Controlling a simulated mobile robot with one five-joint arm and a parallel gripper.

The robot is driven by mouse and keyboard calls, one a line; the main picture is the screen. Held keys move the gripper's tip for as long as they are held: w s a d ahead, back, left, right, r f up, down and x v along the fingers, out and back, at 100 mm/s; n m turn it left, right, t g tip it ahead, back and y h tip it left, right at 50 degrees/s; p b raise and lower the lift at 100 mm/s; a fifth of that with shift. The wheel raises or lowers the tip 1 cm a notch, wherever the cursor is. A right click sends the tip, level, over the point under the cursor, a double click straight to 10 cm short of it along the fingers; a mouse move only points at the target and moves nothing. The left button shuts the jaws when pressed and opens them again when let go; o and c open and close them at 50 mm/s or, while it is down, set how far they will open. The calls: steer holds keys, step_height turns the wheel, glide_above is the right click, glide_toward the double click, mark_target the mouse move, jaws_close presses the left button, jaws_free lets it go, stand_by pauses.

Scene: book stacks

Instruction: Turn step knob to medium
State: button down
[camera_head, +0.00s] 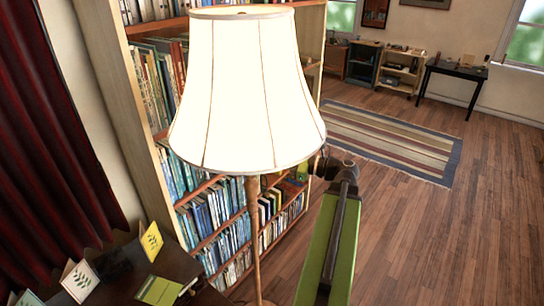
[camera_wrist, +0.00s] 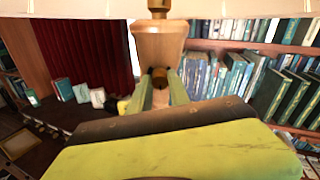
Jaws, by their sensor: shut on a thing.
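A lamp with a wide, bright off-white shade (camera_head: 247,95) stands on a thin wooden pole (camera_head: 253,235). In the wrist view, the underside edge of the shade (camera_wrist: 70,8) crosses the top, and the wooden lamp neck (camera_wrist: 160,45) hangs below it. The step knob (camera_wrist: 159,77) is a small dark brown piece low on the neck. My gripper (camera_wrist: 162,84) has a green finger on each side of the knob and is shut on it. In the head view my arm reaches up to the shade's lower right edge; the fingertips are hidden. The knob's setting cannot be read.
A tall bookcase (camera_head: 108,75) full of books stands behind the lamp. A dark table (camera_head: 118,285) with small cards is at lower left, beside a dark red curtain (camera_head: 50,130). Open wooden floor (camera_head: 440,235) and a striped rug (camera_head: 390,140) lie to the right.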

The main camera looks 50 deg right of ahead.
stand_by(0.4)
steer(key=c, duration=1.2)
jaws_free()
steer(key=shift+c, duration=0.2)
steer(key=shift+s, duration=0.1)
steer(key=v, duration=1.7)
steer(key=shift+s, duration=0.1)
